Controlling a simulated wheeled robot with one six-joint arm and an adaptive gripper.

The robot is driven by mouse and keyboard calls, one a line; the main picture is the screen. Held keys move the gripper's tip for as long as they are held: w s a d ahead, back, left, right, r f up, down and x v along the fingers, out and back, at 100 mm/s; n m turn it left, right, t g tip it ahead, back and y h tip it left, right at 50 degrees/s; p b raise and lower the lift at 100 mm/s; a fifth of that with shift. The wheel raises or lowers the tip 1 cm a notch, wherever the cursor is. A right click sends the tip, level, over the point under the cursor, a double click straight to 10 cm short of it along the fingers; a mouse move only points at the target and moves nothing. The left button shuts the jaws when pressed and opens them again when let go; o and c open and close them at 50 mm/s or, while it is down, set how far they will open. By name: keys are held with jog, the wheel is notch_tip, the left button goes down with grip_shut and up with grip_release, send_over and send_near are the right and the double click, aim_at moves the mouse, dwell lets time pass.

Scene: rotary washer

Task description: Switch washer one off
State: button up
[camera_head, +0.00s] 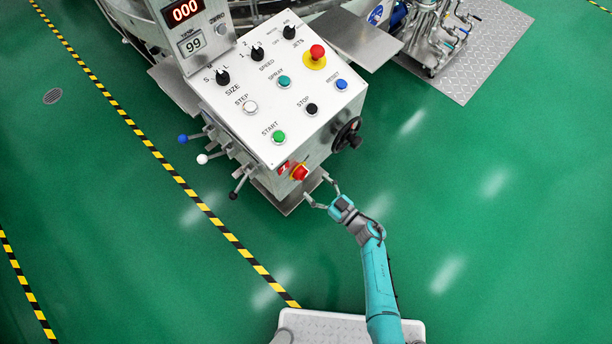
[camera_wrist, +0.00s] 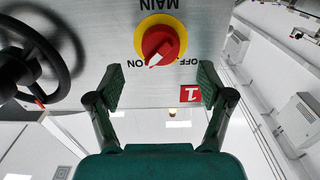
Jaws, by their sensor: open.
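The red main switch knob (camera_head: 300,172) on its yellow plate sits on the lower front face of the washer's control box (camera_head: 305,115). In the wrist view the picture is upside down, and the knob (camera_wrist: 158,45) shows near the top centre with MAIN, OFF and ON labels. Its white mark points to the lower left, on the ON side. A red label with a 1 (camera_wrist: 190,94) is beside it. My gripper (camera_head: 319,190) is open and empty, facing the knob from a short distance. In the wrist view its fingers (camera_wrist: 159,83) are spread, apart from the knob.
A black handwheel (camera_head: 347,134) sticks out to the right of the knob. Levers with blue, white and black balls (camera_head: 203,158) project at the left. Buttons and a red emergency stop (camera_head: 317,52) are on the top panel. The green floor (camera_head: 480,210) at right is clear.

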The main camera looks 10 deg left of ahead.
aim_at(302, 174)
jog(key=shift+x, duration=2.75)
jog(key=c, duration=1.2)
